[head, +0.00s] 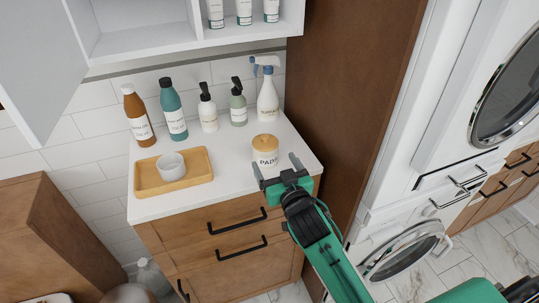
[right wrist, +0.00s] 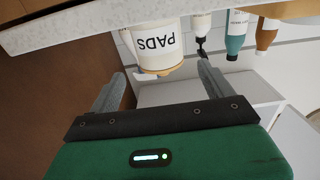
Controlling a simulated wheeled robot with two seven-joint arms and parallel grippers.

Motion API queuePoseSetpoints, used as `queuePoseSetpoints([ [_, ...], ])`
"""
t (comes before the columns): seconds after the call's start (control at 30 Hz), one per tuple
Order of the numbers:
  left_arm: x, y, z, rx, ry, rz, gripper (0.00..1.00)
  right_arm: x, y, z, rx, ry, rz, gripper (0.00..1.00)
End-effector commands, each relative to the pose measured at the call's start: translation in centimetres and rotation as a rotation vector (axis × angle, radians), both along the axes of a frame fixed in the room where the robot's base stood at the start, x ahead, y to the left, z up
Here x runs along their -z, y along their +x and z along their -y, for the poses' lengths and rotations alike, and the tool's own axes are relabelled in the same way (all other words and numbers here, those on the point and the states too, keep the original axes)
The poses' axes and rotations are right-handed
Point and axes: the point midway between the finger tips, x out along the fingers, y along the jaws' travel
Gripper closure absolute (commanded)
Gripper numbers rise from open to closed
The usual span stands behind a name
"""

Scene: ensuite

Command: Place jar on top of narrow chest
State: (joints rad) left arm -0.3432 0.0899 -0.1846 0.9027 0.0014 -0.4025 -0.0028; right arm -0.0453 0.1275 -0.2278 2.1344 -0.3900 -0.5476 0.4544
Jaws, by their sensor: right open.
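In the right wrist view the jar appears between the fingers, with no clear contact. A brown wooden cabinet (head: 45,245) at the lower left may be the narrow chest; I cannot tell for sure. My left gripper is not in view.
Several bottles (head: 207,108) line the back of the counter. A wooden tray (head: 190,181) with a white cup (head: 171,165) sits left of the jar. A tall brown panel (head: 345,80) closes off the right side. An open white wall cabinet (head: 150,35) hangs above.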

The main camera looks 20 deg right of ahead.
Motion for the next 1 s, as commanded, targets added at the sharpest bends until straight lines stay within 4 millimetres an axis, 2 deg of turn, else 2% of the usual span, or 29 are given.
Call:
queuePoseSetpoints([
  [0.1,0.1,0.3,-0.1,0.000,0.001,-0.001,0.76,0.1,-1.9,0.1,0.000,0.002,-0.001,0.17],
  [0.3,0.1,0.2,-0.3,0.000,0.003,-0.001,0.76,0.0,-3.5,0.1,0.000,0.000,0.000,0.17],
  [0.87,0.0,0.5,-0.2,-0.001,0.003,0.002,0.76,0.0,-3.8,0.1,0.000,0.000,-0.001,0.17],
  [1.0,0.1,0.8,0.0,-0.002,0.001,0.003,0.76,1.4,-4.6,0.6,0.016,-0.003,-0.063,0.17],
])
